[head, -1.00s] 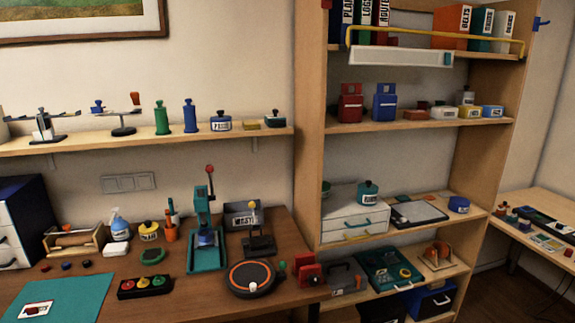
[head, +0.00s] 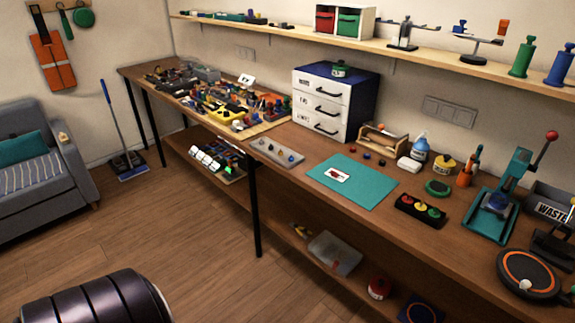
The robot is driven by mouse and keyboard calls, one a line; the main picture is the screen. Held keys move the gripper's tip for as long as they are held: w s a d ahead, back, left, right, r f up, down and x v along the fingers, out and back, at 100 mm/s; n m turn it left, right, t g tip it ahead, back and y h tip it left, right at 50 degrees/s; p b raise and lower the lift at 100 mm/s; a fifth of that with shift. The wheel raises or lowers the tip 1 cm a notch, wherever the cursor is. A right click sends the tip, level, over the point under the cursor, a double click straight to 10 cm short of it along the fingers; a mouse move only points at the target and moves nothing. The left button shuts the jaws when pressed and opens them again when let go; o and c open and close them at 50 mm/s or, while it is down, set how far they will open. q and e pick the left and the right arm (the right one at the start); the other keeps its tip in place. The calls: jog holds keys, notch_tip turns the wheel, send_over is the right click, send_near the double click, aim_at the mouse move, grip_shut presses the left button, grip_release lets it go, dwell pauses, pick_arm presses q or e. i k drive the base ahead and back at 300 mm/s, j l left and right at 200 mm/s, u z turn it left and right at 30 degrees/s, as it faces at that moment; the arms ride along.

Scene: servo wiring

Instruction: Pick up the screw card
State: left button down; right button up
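A small white card (head: 337,174) with a red mark lies flat on the teal mat (head: 368,189) on the workbench. Its print is too small to read, so I cannot tell if it is the screw card. No other card is clearly made out. Neither of my grippers shows in the head view. A dark ribbed part of my own body is at the lower left.
A blue-and-white drawer unit (head: 333,99) stands behind the mat. A grey tray (head: 277,153) with small parts is left of it. A button box (head: 420,211) and a green press (head: 503,206) stand to the right. Open wooden floor (head: 180,225) lies in front.

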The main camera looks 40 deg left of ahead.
aim_at(337, 175)
jog(key=u, duration=1.05)
